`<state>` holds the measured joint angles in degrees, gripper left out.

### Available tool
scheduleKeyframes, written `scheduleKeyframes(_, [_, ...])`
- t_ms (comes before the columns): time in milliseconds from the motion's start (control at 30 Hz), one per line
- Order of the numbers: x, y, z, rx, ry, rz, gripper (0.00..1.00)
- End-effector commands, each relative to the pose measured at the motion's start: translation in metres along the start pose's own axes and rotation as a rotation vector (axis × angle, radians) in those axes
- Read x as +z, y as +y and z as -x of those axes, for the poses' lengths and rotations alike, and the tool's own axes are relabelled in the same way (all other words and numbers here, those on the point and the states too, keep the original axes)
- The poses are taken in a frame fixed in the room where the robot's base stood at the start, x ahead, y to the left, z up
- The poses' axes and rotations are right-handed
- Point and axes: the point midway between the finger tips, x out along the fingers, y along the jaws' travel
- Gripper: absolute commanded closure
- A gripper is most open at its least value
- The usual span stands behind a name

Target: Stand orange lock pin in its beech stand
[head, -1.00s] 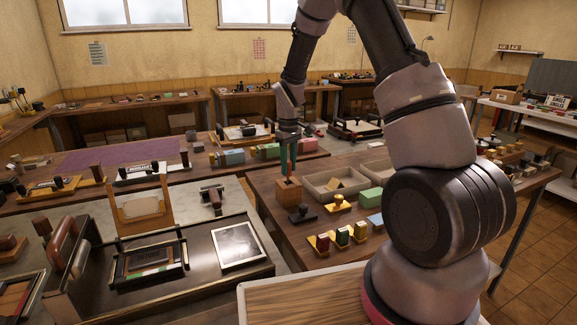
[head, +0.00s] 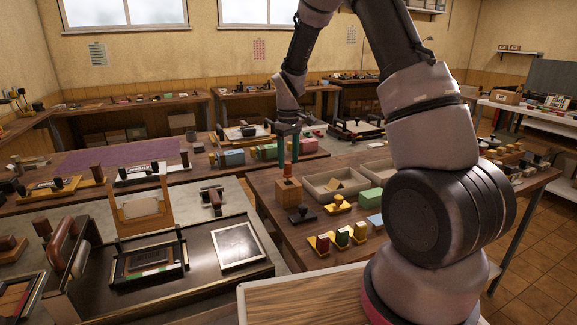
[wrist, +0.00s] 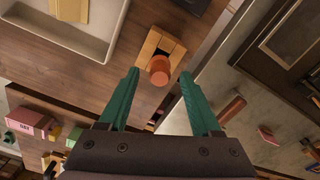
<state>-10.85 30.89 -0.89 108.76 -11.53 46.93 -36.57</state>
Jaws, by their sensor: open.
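The orange lock pin (head: 287,171) stands up out of the top of the beech stand (head: 288,191), a light wooden block on the bench. In the wrist view the pin (wrist: 159,70) rises from the dark opening in the stand (wrist: 172,42); its lower end is hidden in the block. My gripper (head: 288,160) is above the stand with its two teal fingers apart. In the wrist view my gripper (wrist: 159,75) has one finger on each side of the pin, with clear gaps and no contact seen.
A dark stamp (head: 302,214) and a yellow-based stamp (head: 338,204) sit in front. A green block (head: 369,199) lies further right. The bench's left edge runs close beside the stand.

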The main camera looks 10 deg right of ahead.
Motion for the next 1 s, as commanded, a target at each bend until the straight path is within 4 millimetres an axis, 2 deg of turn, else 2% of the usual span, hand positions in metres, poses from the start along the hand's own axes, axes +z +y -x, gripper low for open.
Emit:
scheduleKeyframes(100, [-0.001,0.001,0.029,0.002,0.005,-0.001,0.35])
scheduleKeyframes(300, [-0.001,0.000,0.068,0.001,0.003,-0.001,0.35])
scheduleKeyframes(633, [0.007,-0.001,0.106,0.003,0.021,-0.028,0.35])
scheduleKeyframes(767, [0.028,-0.005,0.140,0.009,0.079,-0.112,0.35])
scheduleKeyframes(1000, [0.089,-0.023,0.211,0.007,0.227,-0.333,0.35])
